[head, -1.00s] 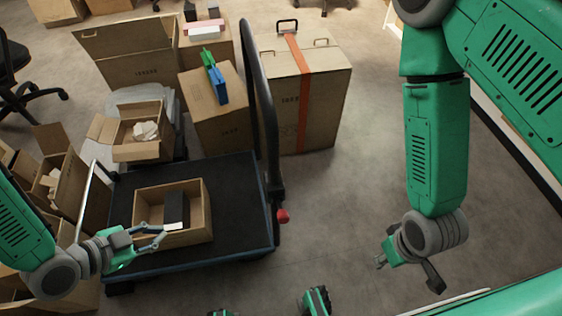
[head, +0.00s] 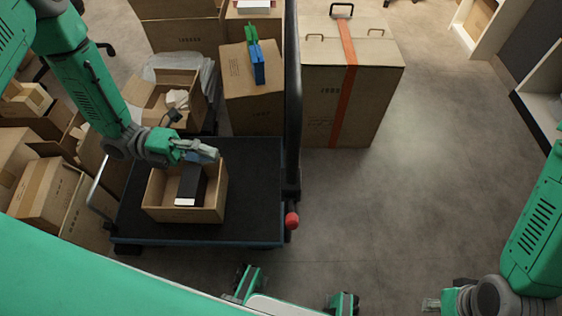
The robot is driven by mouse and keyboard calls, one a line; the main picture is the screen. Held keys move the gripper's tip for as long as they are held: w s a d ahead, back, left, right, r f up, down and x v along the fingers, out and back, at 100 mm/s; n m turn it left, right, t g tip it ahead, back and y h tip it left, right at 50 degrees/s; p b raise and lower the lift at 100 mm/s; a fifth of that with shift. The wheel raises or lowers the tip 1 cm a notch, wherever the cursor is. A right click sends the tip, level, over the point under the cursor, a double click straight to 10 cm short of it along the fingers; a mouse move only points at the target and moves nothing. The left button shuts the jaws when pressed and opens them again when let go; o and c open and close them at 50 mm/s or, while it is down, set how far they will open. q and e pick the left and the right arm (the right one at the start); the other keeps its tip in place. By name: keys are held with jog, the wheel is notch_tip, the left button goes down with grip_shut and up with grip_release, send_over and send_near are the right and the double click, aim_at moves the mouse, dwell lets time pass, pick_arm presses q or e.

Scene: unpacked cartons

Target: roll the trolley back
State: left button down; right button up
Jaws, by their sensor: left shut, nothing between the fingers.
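The trolley (head: 255,190) is a dark flat platform with a blue edge and a tall black handle (head: 293,90) on its right side. A red knob (head: 292,220) sits low by the handle. An open carton (head: 154,207) stands on the platform with a black and white box (head: 190,186) inside. My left gripper (head: 212,153) is over the carton's back edge, shut and empty; I cannot tell whether it touches the carton. My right gripper (head: 432,304) is at the lower right, away from the trolley; its fingers are too small to judge.
A large carton with an orange strap (head: 350,85) stands right behind the handle. Several open cartons crowd the left, including one with crumpled paper (head: 165,98). A carton (head: 252,100) carries blue and green items. The floor (head: 430,170) right of the trolley is clear.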

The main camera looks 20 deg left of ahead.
pick_arm(q)
jog(key=w+d+b, duration=0.1)
jog(key=d+b, duration=0.2)
jog(key=d, duration=1.1)
jog(key=shift+w, duration=0.15)
